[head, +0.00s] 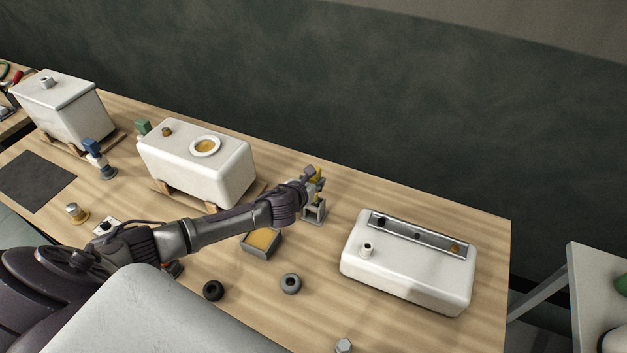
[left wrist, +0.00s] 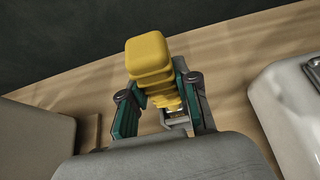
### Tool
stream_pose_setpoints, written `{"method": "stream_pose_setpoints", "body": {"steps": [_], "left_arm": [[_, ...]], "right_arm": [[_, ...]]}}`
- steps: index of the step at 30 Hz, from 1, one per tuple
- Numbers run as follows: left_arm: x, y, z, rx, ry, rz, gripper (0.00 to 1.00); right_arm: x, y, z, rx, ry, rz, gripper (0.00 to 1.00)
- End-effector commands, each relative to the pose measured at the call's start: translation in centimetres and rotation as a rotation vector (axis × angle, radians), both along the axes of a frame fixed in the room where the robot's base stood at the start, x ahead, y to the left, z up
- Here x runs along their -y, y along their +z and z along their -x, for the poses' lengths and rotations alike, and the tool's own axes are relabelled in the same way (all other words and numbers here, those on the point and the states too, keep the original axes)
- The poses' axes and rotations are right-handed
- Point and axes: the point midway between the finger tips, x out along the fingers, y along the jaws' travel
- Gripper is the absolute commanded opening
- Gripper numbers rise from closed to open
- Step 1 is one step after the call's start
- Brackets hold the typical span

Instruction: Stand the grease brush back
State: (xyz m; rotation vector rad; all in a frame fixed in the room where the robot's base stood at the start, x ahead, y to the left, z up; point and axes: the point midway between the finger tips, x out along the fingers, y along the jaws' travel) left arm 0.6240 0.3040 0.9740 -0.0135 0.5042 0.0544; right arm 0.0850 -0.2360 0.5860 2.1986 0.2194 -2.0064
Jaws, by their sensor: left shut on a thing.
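The grease brush (left wrist: 149,60) has a yellow, stepped handle that stands out in the left wrist view. My left gripper (head: 314,182) is shut on it over the far middle of the table. The fingers (left wrist: 163,103) lie on either side of the handle. A small grey holder (head: 315,213) stands directly below the gripper in the head view. It shows partly behind the fingers in the left wrist view (left wrist: 177,122). The brush's lower end is hidden, so I cannot tell whether it is inside the holder. My right gripper is not in view.
A grey tray with a yellow filling (head: 246,252) lies just in front of the holder. Two dark rings (head: 290,284) lie nearer.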

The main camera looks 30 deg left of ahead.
Motion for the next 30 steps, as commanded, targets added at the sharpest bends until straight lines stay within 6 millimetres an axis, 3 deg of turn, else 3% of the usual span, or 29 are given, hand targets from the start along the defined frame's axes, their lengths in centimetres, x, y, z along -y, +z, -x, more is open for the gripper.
{"method": "stream_pose_setpoints", "body": {"steps": [30], "left_arm": [[0.0,-2.0,0.0,0.0,-0.001,0.0,0.0]], "right_arm": [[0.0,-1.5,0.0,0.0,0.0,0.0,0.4]]}}
